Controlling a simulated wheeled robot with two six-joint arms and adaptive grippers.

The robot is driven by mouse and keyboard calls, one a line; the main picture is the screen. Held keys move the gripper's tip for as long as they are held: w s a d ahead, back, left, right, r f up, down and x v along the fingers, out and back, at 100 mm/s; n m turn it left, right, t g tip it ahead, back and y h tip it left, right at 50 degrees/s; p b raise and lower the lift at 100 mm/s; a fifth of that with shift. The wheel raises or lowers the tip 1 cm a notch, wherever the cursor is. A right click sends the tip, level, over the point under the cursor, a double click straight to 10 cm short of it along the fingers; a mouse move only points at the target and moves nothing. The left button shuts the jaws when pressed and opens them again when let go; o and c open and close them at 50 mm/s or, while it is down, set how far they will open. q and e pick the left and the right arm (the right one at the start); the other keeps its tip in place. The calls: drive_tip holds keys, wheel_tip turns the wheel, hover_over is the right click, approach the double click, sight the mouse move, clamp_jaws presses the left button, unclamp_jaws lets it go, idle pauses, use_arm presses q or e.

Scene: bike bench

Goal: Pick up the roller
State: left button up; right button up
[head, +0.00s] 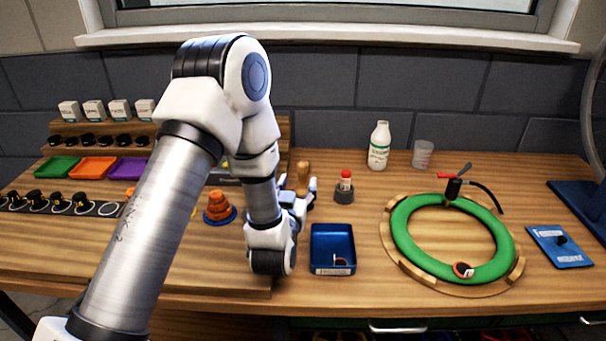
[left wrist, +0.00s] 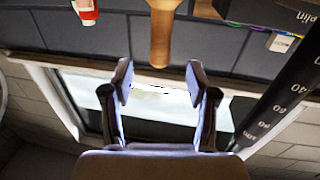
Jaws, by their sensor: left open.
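A wooden handle (head: 303,172), which looks like the roller's, stands upright behind my left gripper. Its lower part is hidden in the head view. In the left wrist view the handle (left wrist: 161,32) hangs down from the top edge, and its rounded end lies just beyond the gap between the fingers. My left gripper (head: 308,193) is open and empty, pointing away toward the back of the bench. Its two fingers (left wrist: 160,85) are spread in the left wrist view and appear apart from the handle. My right gripper is not in view.
A red-capped bottle (head: 345,182) in a dark holder stands close right of the gripper. A blue tray (head: 333,228) lies in front of it, and orange cones (head: 219,205) stand left. A green tube ring (head: 403,241) lies right. A white bottle (head: 379,146) stands at the back.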

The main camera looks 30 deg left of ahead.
sight(302, 172)
use_arm(q)
drive_tip(key=shift+w+a+r, duration=0.2)
drive_tip(key=shift+w+r, duration=0.05)
drive_tip(key=shift+w, duration=0.2)
drive_tip(key=p+x, duration=0.1)
drive_tip(key=x, duration=0.4)
drive_tip(key=shift+w+a+f+p, duration=0.2)
drive_tip(key=shift+w+f+p, duration=0.05)
drive_tip(key=shift+w+p, duration=0.15)
drive_tip(key=shift+s+d+r, duration=0.1)
drive_tip(key=shift+s, duration=0.05)
drive_tip(key=shift+c, duration=0.4)
clamp_jaws()
